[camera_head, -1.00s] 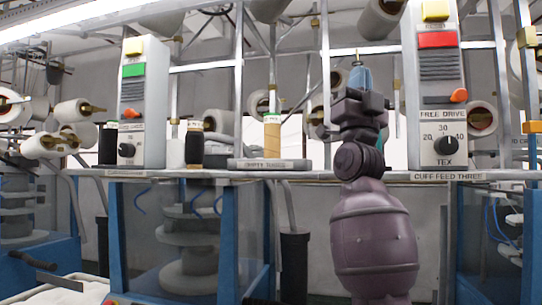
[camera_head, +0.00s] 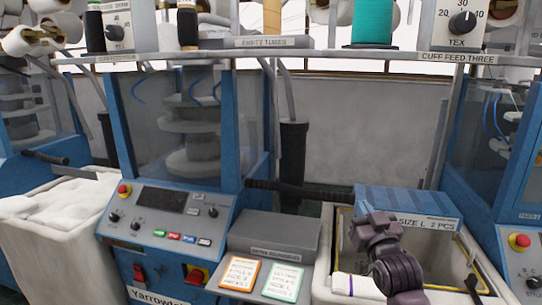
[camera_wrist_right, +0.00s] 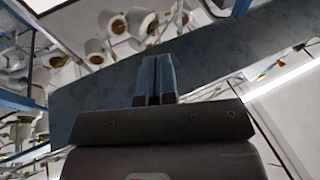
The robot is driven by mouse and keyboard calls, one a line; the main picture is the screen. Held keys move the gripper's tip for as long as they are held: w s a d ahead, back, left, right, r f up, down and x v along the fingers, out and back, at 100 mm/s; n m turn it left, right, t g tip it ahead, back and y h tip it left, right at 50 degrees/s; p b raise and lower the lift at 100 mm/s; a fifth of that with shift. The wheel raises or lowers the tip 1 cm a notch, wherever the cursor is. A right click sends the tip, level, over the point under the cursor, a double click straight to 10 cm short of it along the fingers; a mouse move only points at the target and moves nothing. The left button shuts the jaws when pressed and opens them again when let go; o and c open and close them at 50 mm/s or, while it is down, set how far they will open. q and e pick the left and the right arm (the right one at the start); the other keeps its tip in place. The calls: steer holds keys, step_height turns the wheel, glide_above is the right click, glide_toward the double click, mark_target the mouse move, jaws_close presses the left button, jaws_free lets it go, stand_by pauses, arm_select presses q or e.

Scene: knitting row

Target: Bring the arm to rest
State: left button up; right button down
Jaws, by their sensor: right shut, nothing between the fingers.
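My right gripper (camera_wrist_right: 156,72) shows in the right wrist view with its two blue fingers closed together and nothing between them. In the head view the dark purple right arm comes in from the bottom right, and the gripper body (camera_head: 373,230) is over a pale bin (camera_head: 330,252) with a yellow-edged opening. The fingers are hard to make out there against the blue behind. My left gripper is in neither view.
A blue box labelled SIZE L 2 PCS (camera_head: 405,200) is just behind the gripper. A control panel (camera_head: 165,222) and orange and green cards (camera_head: 240,273) are to the left. A shelf (camera_head: 300,63) with a teal cone (camera_head: 375,22) runs above.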

steer(key=s+d+f+g+h, duration=0.1)
steer(key=s+d+f+g, duration=0.2)
steer(key=s+f, duration=1.3)
steer(key=s+d+f+m+g+h, duration=0.1)
steer(key=s+d+f+g, duration=0.2)
steer(key=s+f, duration=1.3)
step_height(320, 180, down, 4)
steer(key=g, duration=0.3)
steer(key=shift+s+d+h+b, duration=0.15)
steer(key=shift+d+h+b, duration=0.15)
steer(key=shift+h+b, duration=0.1)
